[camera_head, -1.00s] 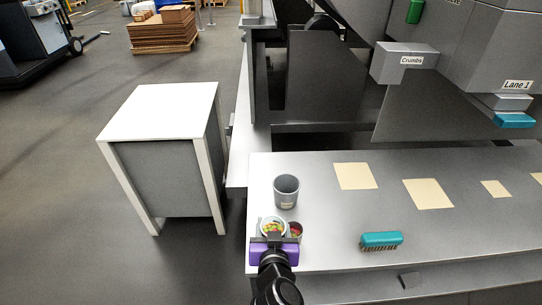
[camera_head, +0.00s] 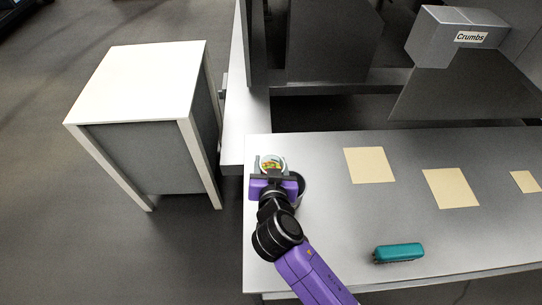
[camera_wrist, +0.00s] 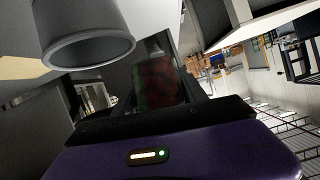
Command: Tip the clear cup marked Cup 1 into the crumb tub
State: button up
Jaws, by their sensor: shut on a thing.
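My gripper (camera_head: 272,175) is shut on the clear cup (camera_head: 272,162), which holds red, green and yellow candy. In the wrist view the cup (camera_wrist: 158,82) sits between the fingers, with red and green pieces showing through its wall. Its marking cannot be read. The grey crumb tub (camera_head: 300,187) stands on the left end of the bench, mostly hidden behind my gripper. In the wrist view the tub (camera_wrist: 75,25) is close at the upper left, beside the cup, and the picture is strongly rolled. I cannot tell the cup's exact tilt. The candy is in the cup.
The grey bench (camera_head: 330,215) carries a teal brush (camera_head: 398,252) and several cream squares (camera_head: 370,165). A white-topped cabinet (camera_head: 140,80) stands to the left. A grey Crumbs chute (camera_head: 450,40) hangs at the back right.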

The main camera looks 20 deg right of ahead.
jog(key=shift+w+a+m+t+y+b, duration=0.1)
jog(key=shift+a+m+t+y+b, duration=0.3)
jog(key=shift+m+y+b, duration=0.55)
jog(key=m+t+y+b, duration=0.1)
jog(key=m+b, duration=0.1)
jog(key=b, duration=0.2)
jog(key=m+t+b, duration=0.1)
jog(key=m+b, duration=0.2)
jog(key=b, duration=0.2)
jog(key=f+m+t+y+b, duration=0.1)
jog(key=m+b, duration=0.2)
jog(key=b, duration=0.2)
jog(key=shift+w+a+f+m+y, duration=0.1)
jog(key=shift+a+m+y, duration=0.15)
jog(key=shift+y, duration=0.1)
jog(key=shift+d+m+b, duration=0.1)
jog(key=shift+m+b, duration=0.2)
jog(key=shift+b, duration=0.3)
jog(key=shift+r+t, duration=0.25)
jog(key=shift+t, duration=0.05)
jog(key=shift+f+m+b, duration=0.1)
jog(key=shift+m+b, duration=0.2)
jog(key=shift+b, duration=0.35)
jog(key=shift+d+b, duration=0.1)
jog(key=shift+b, duration=0.2)
jog(key=shift+r+m, duration=0.3)
jog(key=shift+r, duration=0.05)
